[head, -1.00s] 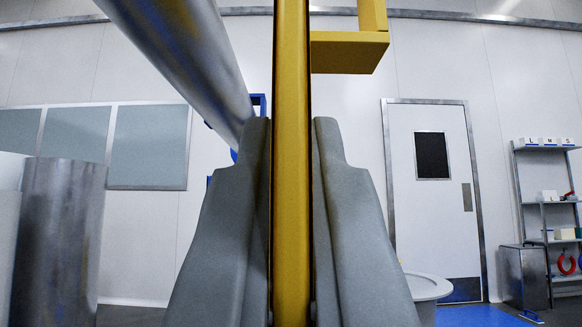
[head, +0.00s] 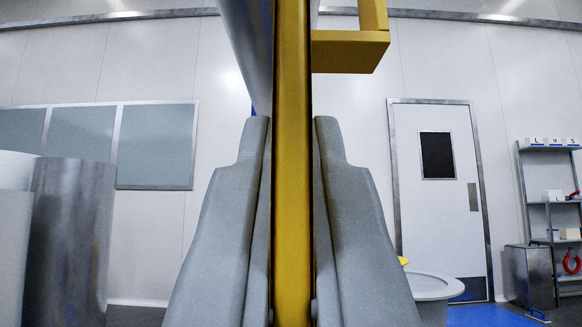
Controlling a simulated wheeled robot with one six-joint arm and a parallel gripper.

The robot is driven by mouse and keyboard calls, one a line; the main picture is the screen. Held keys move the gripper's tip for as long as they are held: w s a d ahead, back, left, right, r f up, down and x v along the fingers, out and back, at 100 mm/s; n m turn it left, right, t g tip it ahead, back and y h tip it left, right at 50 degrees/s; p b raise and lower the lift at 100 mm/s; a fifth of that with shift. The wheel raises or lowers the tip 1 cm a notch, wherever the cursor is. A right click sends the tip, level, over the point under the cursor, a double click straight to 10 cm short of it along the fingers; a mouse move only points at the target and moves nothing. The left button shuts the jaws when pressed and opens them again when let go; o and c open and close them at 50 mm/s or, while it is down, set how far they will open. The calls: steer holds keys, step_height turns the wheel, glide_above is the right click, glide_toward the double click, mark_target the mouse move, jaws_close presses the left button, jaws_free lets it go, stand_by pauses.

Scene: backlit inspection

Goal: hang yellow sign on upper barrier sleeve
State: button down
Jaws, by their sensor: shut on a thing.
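My gripper (head: 291,225) is shut on the yellow sign (head: 292,180), which I see edge-on as a tall yellow strip between the two grey fingers. A yellow bracket-like part (head: 345,51) sticks out to the right near the top of the sign. A metal bar (head: 247,45) comes down from the top edge just left of the sign. It overlaps the sign's left edge in the picture; I cannot tell whether they touch. A bit of blue shows beside the left finger. I cannot make out the upper sleeve.
Metal cylinders (head: 72,240) stand at the left. A round pale rim (head: 432,286) with a small yellow thing by it is at the lower right. A door (head: 440,190), a metal cabinet (head: 529,276) and a shelf rack (head: 552,203) are behind. A blue floor patch (head: 490,316) lies before the door.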

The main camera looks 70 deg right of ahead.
steer(key=shift+w+a+f, duration=0.15)
steer(key=shift+w+f, duration=0.15)
steer(key=shift+f, duration=0.35)
steer(key=shift+w+a+f, duration=0.1)
steer(key=shift+w+f, duration=0.2)
steer(key=shift+f, duration=0.3)
steer(key=shift+w+a+f, duration=0.15)
steer(key=shift+w+f, duration=0.15)
steer(key=shift+f, duration=0.35)
steer(key=c, duration=1.5)
jaws_free()
steer(key=shift+f, duration=0.15)
